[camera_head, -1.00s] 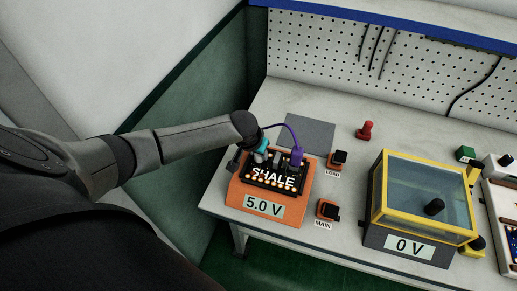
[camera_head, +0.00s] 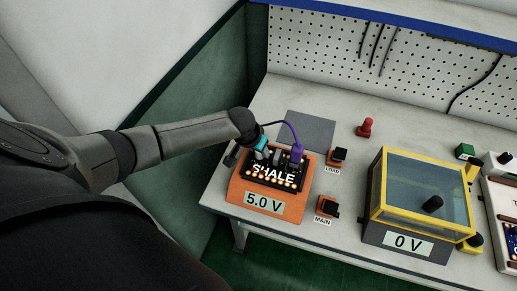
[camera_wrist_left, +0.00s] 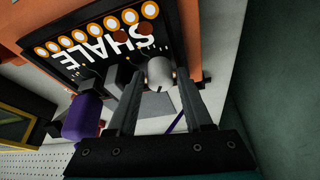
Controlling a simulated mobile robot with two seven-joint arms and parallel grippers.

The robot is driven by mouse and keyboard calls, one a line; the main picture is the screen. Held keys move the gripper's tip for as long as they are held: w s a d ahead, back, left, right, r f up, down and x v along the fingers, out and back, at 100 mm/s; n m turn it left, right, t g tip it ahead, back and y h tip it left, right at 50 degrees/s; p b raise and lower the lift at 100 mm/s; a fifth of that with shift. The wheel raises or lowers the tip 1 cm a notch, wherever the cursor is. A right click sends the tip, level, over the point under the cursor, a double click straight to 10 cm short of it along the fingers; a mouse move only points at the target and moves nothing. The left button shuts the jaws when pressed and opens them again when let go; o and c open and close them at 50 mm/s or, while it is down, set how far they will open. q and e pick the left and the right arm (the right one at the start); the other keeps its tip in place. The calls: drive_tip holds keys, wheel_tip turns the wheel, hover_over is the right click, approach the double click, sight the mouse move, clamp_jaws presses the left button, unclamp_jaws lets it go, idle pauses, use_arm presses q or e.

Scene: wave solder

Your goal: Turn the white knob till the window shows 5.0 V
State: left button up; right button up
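The white knob (camera_wrist_left: 160,72) stands on the black board marked SHALE (camera_wrist_left: 105,45), on top of the orange unit (camera_head: 234,191). The unit's window (camera_head: 264,203) reads 5.0 V. My left gripper (camera_head: 263,151) is at the board's back left corner. In the left wrist view its fingers (camera_wrist_left: 160,85) stand on both sides of the knob, with a narrow gap seen at each side, so it looks open around the knob. In the head view the knob is mostly hidden by the gripper. My right gripper is not in view.
A purple plug (camera_head: 296,154) with its cable stands close right of my left gripper. LOAD (camera_head: 338,156) and MAIN (camera_head: 327,206) switches lie to the right. A yellow-framed box (camera_head: 380,190) shows 0 V. A grey mat (camera_head: 310,131) behind is clear.

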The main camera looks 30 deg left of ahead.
use_arm(q)
drive_tip(key=shift+r, duration=0.1)
drive_tip(key=p+v, duration=0.3)
drive_tip(key=v, duration=1.2)
drive_tip(key=shift+s, duration=0.15)
